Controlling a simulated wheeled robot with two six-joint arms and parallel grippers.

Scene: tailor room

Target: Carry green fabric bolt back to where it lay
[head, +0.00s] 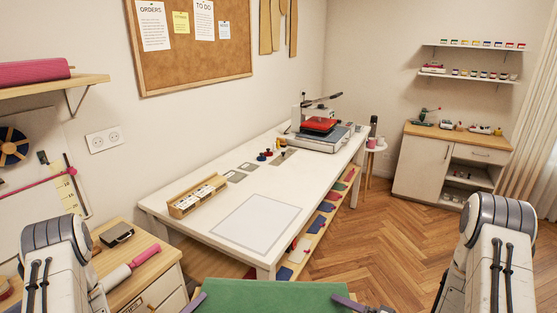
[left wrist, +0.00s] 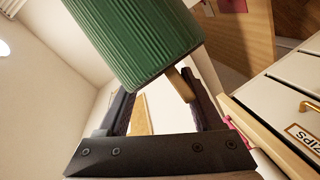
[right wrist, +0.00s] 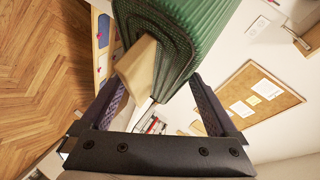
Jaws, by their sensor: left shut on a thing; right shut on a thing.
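The green fabric bolt (head: 265,297) lies crosswise at the bottom of the head view, in front of the white table. Its ribbed green roll fills the top of the left wrist view (left wrist: 135,40) and of the right wrist view (right wrist: 190,30). A tan core sticks out of each end. My left gripper (head: 196,301) is shut on the left end, with the core (left wrist: 182,84) between its fingers. My right gripper (head: 350,303) is shut on the right end, around the core (right wrist: 137,68). The bolt's lower part is cut off in the head view.
A white work table (head: 190,225) with a heat press (head: 318,128) stands ahead. A wooden shelf (head: 60,86) at upper left holds a pink bolt (head: 33,72). A wooden-topped drawer unit (head: 150,277) stands at lower left. Wooden floor (head: 385,225) is clear to the right.

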